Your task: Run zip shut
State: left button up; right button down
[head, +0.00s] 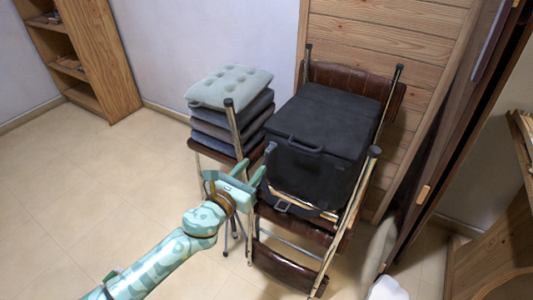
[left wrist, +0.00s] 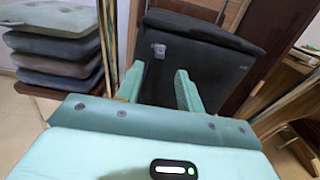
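A black case (head: 325,125) with a flat top and a front handle (head: 305,145) rests on a brown chair with metal legs. It also shows in the left wrist view (left wrist: 195,55), with a small metal piece (left wrist: 159,50) on its face. I cannot make out a zip line or slider in either view. My left gripper (head: 251,171) is in front of the case's lower left front. In the left wrist view its two fingers (left wrist: 158,78) stand apart with nothing seen between them, pointing at the case. My right gripper is not in view.
A stack of grey and pale green cushions (head: 232,88) sits on a seat left of the case. Metal chair posts (head: 367,180) rise around the case. A wooden panel (head: 385,30) stands behind, a shelf (head: 85,55) at the far left. The floor at left is clear.

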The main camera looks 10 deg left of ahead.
aim_at(267, 152)
pick_arm(q)
jog(key=b+x, duration=0.1)
jog(key=x, duration=0.6)
jog(key=shift+f+b, duration=0.25)
jog(key=shift+b, duration=0.1)
jog(key=shift+w+d+r, duration=0.15)
jog(key=shift+w+d, duration=0.05)
jog(key=shift+w, duration=0.35)
grip_shut()
